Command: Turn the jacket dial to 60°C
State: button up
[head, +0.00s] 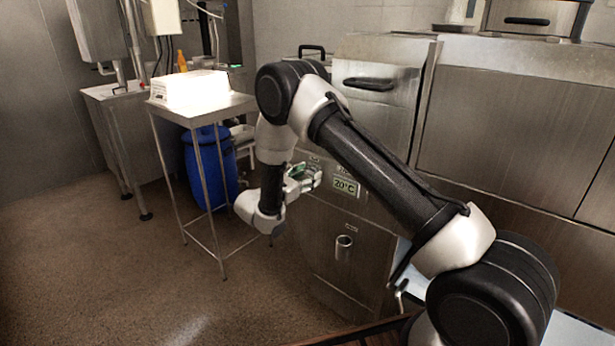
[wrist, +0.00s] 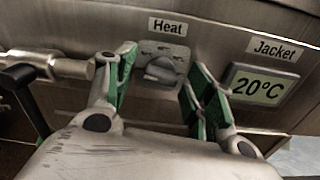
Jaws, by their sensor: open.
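A grey dial (wrist: 162,69) sits on the steel panel under a "Heat" label, in the middle of the wrist view. To its right, under a "Jacket" label, a display (wrist: 258,88) reads 20°C; it also shows in the head view (head: 346,187). My gripper (wrist: 160,80) is open, its green-padded fingers to the left and right of the dial. The right finger looks close to the dial's plate; I cannot tell if either finger touches. In the head view my gripper (head: 306,178) is at the panel, left of the display, and the dial is hidden.
A metal pipe fitting with a black lever (wrist: 22,82) is at the left of the wrist view. A short round spout (head: 344,242) sticks out lower on the cabinet (head: 330,268). A steel table (head: 205,112) and a blue barrel (head: 222,180) stand to the left. The floor in front is clear.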

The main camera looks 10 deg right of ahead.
jog(key=shift+d, duration=0.15)
jog(key=c, duration=1)
jog(key=shift+m, duration=0.3)
jog(key=m, duration=0.3)
jog(key=shift+m, duration=0.3)
jog(key=m, duration=0.3)
jog(key=shift+m, duration=0.3)
jog(key=m, duration=0.4)
jog(key=shift+m, duration=2.1)
